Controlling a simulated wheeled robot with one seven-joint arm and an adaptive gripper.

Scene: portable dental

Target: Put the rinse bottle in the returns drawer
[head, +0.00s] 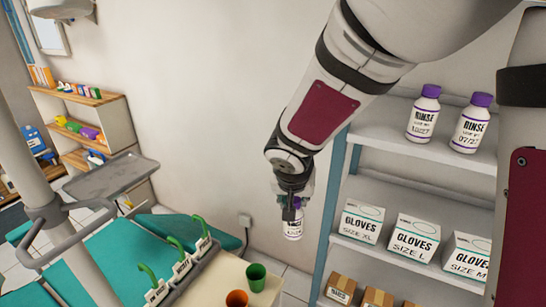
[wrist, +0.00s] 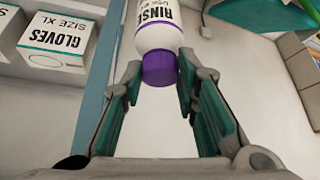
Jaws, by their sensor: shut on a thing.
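My gripper (head: 292,203) is shut on a white rinse bottle (head: 293,229) and holds it in the air, left of the shelf unit. In the wrist view the bottle (wrist: 157,30) sits between the fingers of my gripper (wrist: 160,75), which close on its purple cap. The bottle's label reads RINSE; its date is not readable. Two more rinse bottles with purple caps (head: 424,115) (head: 471,124) stand on the shelf unit's upper shelf. I cannot make out a returns drawer in either view.
The shelf unit (head: 385,140) holds glove boxes (head: 361,220) and brown cartons (head: 340,288) lower down. A pale cabinet top (head: 215,285) below bears a green cup (head: 256,277) and an orange cup (head: 237,298). A teal dental chair (head: 90,270) and grey tray (head: 110,178) are left.

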